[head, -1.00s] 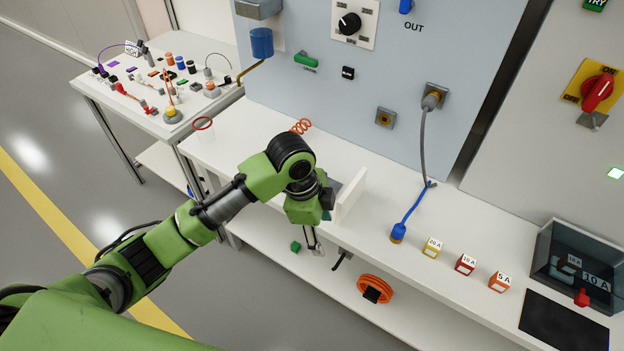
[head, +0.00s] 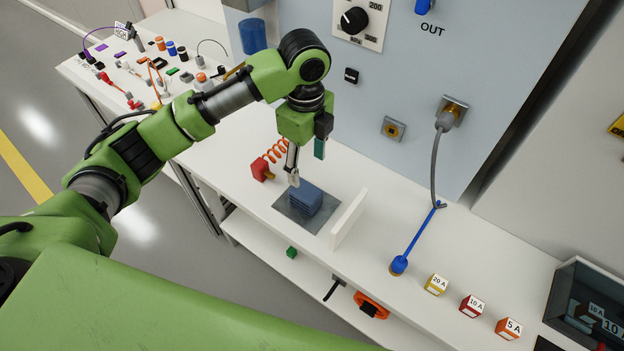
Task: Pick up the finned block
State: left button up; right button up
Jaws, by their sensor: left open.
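The finned block (head: 306,200) is dark blue with ridges and sits on a dark grey square plate (head: 290,215) set on the white bench. My left gripper (head: 293,178) points down just above and behind-left of the block in the picture. Its fingers are open and appear empty. From this angle I cannot tell whether a fingertip touches the block. My right gripper is not in view.
A white upright panel (head: 349,218) stands right of the plate. A red block (head: 262,169) with an orange coiled cord (head: 277,151) lies left of it. A blue-grey cabinet wall rises behind.

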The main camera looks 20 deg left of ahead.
aim_at(306, 190)
pick_arm(q)
notch_tip(306, 190, down, 2)
jog(key=f, duration=0.5)
jog(key=shift+s+f, duration=0.25)
jog(key=shift+f, duration=0.3)
jog(key=shift+w+f+p, duration=0.1)
jog(key=shift+f+p, duration=0.1)
jog(key=shift+p, duration=0.1)
jog(key=f, duration=0.3)
jog(key=f+p, duration=0.1)
jog(key=shift+w+a+f, duration=0.15)
jog(key=shift+a+f, duration=0.1)
jog(key=shift+f, duration=0.15)
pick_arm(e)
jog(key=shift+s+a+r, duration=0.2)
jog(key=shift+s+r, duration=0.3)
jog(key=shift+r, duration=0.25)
pick_arm(q)
jog(key=c, duration=1.4)
jog(key=shift+c, duration=0.5)
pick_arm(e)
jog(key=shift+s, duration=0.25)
